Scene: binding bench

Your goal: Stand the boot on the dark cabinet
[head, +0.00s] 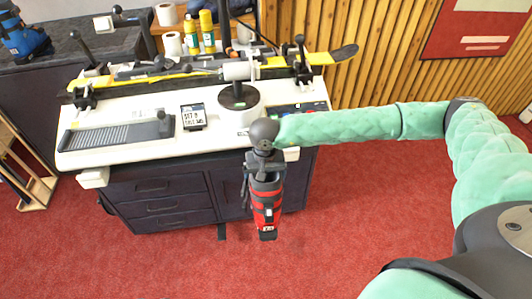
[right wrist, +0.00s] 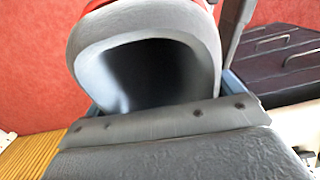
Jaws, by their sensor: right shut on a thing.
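My right gripper (head: 264,168) is shut on a red and grey boot (head: 266,207), gripping it by its upper cuff. The boot hangs in front of the bench, above the red floor, its red end pointing down in the head view. In the right wrist view the grey cuff (right wrist: 88,45) and its dark opening fill the middle, close to the jaw. A dark cabinet (head: 70,50) stands at the upper left, with a blue boot (head: 24,40) on its top. My left gripper is not in view.
A white-topped bench (head: 150,140) with dark drawers (head: 160,200) stands behind the held boot. On it are a yellow and black ski (head: 335,56), clamps and a small display (head: 193,117). A wooden rack (head: 35,185) stands at left. Red floor is clear at front.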

